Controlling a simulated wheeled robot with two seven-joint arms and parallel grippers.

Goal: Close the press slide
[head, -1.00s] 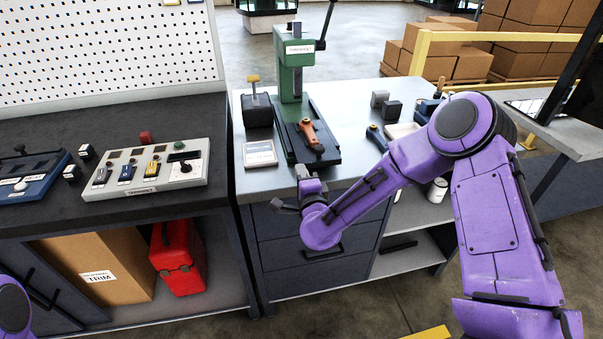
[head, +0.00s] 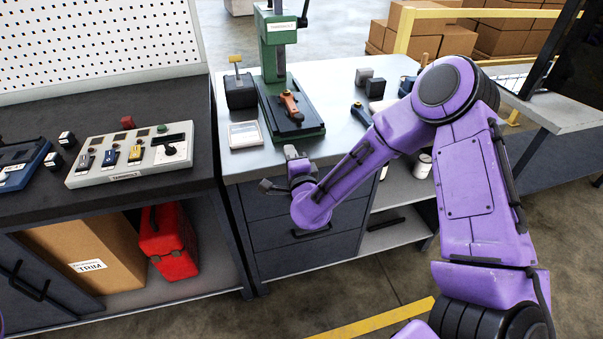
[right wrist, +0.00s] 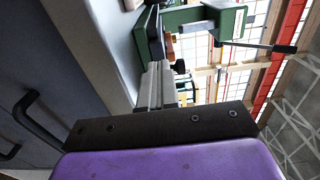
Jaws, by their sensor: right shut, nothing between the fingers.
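The green press (head: 277,45) stands on the light-topped drawer bench, its column upright at the back. Its dark base (head: 305,122) reaches toward the bench front and carries an orange-handled piece (head: 289,104). In the right wrist view the press (right wrist: 190,20) shows at the top, partly hidden by my fingers. I cannot tell how far the slide is out. My right gripper (head: 292,153) is at the bench's front edge, in front of the press base and apart from it. Its fingers (right wrist: 155,85) are shut and empty. My left gripper is out of view.
A black block with a yellow-topped knob (head: 240,92) and a white-framed plate (head: 244,134) sit left of the press. Dark cubes (head: 375,88) and a blue-handled tool (head: 361,113) lie right of it. A control panel (head: 128,160) is on the left bench.

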